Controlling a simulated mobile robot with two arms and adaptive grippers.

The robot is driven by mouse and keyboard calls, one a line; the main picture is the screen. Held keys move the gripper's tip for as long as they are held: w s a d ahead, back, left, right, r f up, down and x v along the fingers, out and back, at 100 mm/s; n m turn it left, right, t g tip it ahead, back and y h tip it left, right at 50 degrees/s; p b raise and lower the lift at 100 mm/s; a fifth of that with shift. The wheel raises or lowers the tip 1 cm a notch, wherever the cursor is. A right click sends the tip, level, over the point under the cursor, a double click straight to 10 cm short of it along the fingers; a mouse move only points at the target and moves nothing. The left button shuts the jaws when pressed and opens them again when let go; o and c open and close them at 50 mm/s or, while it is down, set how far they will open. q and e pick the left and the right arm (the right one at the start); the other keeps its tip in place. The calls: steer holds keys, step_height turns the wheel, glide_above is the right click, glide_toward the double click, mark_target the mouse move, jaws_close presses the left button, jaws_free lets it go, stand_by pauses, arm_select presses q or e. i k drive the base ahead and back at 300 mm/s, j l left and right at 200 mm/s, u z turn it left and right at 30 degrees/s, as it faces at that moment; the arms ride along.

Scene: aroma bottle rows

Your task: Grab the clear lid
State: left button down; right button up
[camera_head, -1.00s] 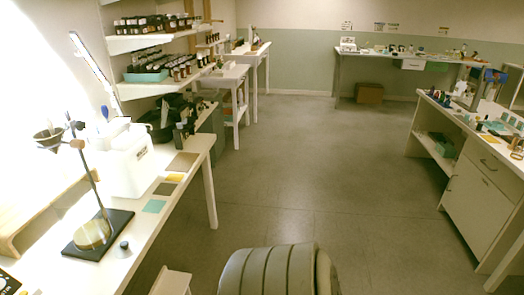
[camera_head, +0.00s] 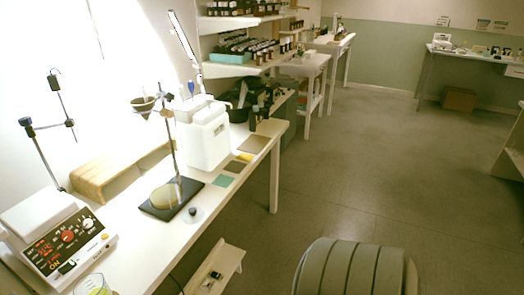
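A small clear, disc-like piece with a dark knob (camera_head: 193,212) lies on the white bench (camera_head: 130,228) at the left, and looks like the clear lid. It is beside the right front edge of the black stand base (camera_head: 160,207); I cannot tell if they touch. A glass cup with yellowish contents (camera_head: 92,286) is cut off by the bottom edge. Neither of my grippers shows in this view.
A hotplate device with red readouts (camera_head: 62,245) sits at the bench's near left. A white container (camera_head: 204,140), a wooden box (camera_head: 110,172) and coloured squares (camera_head: 222,181) are farther along. A low white stool (camera_head: 228,262) stands below. Open floor (camera_head: 390,190) lies right.

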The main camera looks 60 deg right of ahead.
mark_target(192, 215)
steer(key=z, duration=1.35)
